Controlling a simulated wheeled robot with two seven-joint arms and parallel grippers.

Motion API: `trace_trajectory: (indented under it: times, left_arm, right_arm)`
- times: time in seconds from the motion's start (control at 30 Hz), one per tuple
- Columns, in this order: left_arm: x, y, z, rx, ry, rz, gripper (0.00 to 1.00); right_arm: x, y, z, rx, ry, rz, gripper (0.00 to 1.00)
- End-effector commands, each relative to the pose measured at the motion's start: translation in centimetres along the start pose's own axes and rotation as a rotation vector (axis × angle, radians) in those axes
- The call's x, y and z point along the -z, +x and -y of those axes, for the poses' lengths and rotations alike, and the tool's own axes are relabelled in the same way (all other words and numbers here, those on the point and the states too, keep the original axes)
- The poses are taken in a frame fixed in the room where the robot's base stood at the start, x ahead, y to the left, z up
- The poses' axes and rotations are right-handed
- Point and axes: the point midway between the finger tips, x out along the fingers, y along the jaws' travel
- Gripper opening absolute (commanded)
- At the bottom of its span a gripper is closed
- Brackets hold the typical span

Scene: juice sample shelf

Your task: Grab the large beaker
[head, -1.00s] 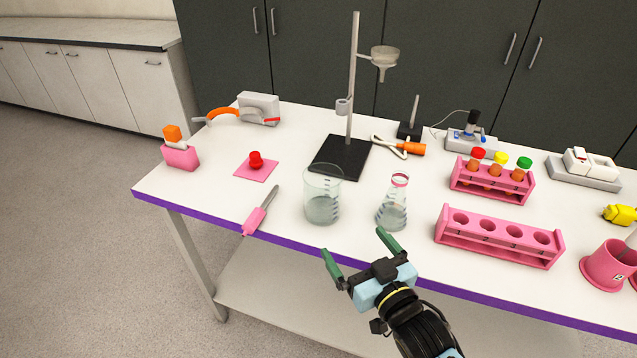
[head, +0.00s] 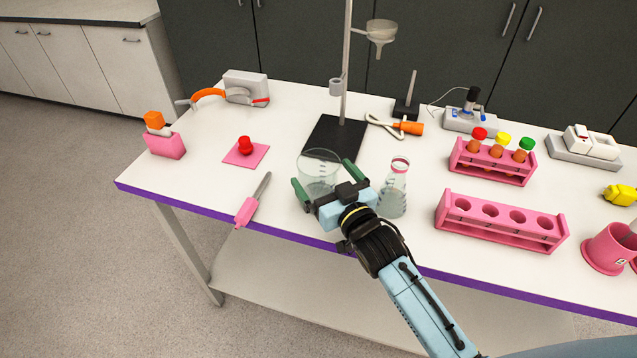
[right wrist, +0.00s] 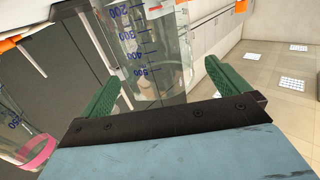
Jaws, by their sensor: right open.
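The large beaker (head: 318,163) is clear glass with blue volume marks and stands upright near the table's front edge, left of the conical flask. My right gripper (head: 326,181) is open, with its green fingers on either side of the beaker and its palm in front, hiding the lower part. In the right wrist view the beaker (right wrist: 145,45) stands between the two open fingers (right wrist: 160,77). Gaps show between the glass and the fingers there. My left gripper is not in view.
A conical flask (head: 394,192) with a pink neck ring stands close right of my gripper. A pink-handled tool (head: 252,201) lies to the left. Behind is a stand with a black base (head: 335,138). An empty pink tube rack (head: 500,222) is further right.

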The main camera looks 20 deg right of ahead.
Motion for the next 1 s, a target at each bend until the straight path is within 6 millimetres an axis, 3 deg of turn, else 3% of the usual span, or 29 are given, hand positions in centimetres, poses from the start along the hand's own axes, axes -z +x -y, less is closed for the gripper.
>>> trace_trajectory:
  times: [0.23, 0.53, 1.0]
  left_arm:
    - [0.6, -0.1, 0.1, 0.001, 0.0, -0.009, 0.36]
    - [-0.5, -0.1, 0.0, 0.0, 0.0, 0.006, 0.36]
    - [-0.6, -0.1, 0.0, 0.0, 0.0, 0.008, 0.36]
  right_arm:
    - [0.1, 3.3, -0.2, 0.0, 0.0, -0.001, 1.0]
    - [0.1, 3.6, -0.2, 0.0, 0.0, 0.0, 0.99]
    - [0.1, 3.6, -0.2, 0.0, 0.0, 0.0, 0.37]
